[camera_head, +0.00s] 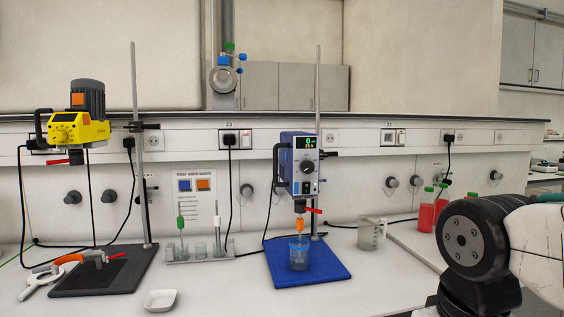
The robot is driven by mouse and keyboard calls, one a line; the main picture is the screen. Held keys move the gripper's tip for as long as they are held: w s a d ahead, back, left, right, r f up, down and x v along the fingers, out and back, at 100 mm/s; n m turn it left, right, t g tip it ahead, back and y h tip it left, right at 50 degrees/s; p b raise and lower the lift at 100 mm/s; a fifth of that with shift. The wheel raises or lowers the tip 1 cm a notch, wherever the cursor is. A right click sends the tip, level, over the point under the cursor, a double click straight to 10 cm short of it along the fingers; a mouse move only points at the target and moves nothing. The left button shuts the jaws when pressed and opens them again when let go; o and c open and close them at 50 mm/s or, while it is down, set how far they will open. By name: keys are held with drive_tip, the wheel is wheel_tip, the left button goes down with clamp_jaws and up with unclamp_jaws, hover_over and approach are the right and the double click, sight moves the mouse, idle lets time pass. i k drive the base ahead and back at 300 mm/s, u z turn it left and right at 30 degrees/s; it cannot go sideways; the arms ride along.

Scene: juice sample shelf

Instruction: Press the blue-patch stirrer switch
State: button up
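A blue and dark grey stirrer (298,160) hangs on a metal stand (317,110) over a blue base plate (330,266). Its front has a small lit display, a round knob (307,167) and smaller controls below it. I cannot tell which of these is the switch. A wall sheet (194,200) shows a blue patch (184,185) and an orange patch (203,184). My arm enters at the right, apart from the stirrer; my gripper is not in view.
A yellow stirrer (78,128) stands on the left above a dark base plate (105,278). A vial rack (200,257), a white dish (160,300) and a measuring jug (371,233) are on the bench. Red bottles (427,215) stand near my arm. Cables hang along the wall.

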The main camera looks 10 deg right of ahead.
sight(306, 186)
drive_tip(key=z, duration=2.4)
drive_tip(key=k, duration=1.15)
drive_tip(key=u, duration=1.8)
drive_tip(key=i, duration=0.5)
